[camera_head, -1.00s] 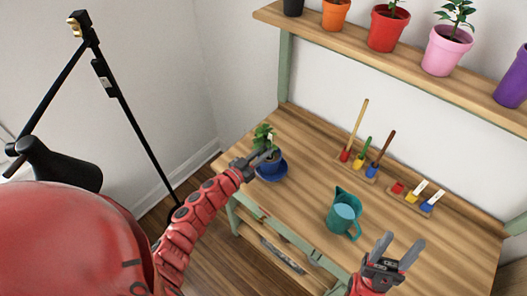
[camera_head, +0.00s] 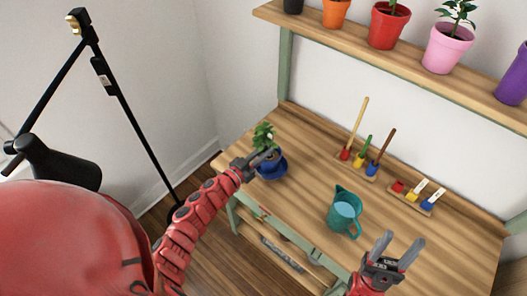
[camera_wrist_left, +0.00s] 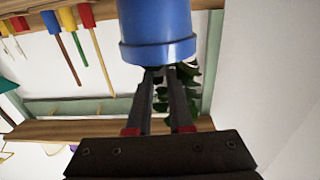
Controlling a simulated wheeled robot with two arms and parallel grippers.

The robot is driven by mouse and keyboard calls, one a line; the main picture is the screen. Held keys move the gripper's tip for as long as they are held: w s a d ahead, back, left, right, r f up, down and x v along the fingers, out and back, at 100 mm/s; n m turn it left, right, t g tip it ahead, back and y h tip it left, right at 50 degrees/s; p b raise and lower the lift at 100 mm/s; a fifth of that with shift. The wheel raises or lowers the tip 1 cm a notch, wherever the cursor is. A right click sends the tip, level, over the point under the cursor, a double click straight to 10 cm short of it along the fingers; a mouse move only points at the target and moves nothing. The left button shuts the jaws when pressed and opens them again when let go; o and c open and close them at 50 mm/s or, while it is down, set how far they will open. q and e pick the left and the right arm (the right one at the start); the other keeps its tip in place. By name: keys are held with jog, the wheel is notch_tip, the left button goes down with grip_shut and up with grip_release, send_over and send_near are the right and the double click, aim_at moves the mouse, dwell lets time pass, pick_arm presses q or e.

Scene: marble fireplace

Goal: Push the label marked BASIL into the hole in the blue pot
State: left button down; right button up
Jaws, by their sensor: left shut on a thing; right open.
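The blue pot (camera_head: 271,168) stands on a blue saucer at the left end of the wooden bench, with a green leafy plant in it. It also shows upside down at the top of the left wrist view (camera_wrist_left: 155,30). My left gripper (camera_head: 266,157) is at the pot's rim, beside the plant. In the left wrist view its fingertips (camera_wrist_left: 160,76) are close together on something small and dark-looking, apparently the label; its print and the hole are hidden. My right gripper (camera_head: 397,247) is open and empty above the bench's front edge.
A teal watering can (camera_head: 343,212) stands mid-bench. Behind it is a rack of long-handled tools (camera_head: 365,165). A rack with red, yellow and blue blocks (camera_head: 412,196) holds white labels in the yellow and blue ones. Potted plants line the shelf above (camera_head: 415,60).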

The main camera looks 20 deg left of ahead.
aim_at(269, 141)
pick_arm(q)
jog(key=shift+f+b, duration=0.4)
jog(key=shift+f, duration=0.5)
dwell(1.1)
jog(key=c, duration=0.7)
grip_release()
jog(key=shift+c, duration=0.2)
jog(key=shift+a, duration=0.1)
jog(key=shift+r, duration=0.15)
jog(key=shift+r+p, duration=2.25)
jog(key=shift+r, duration=0.1)
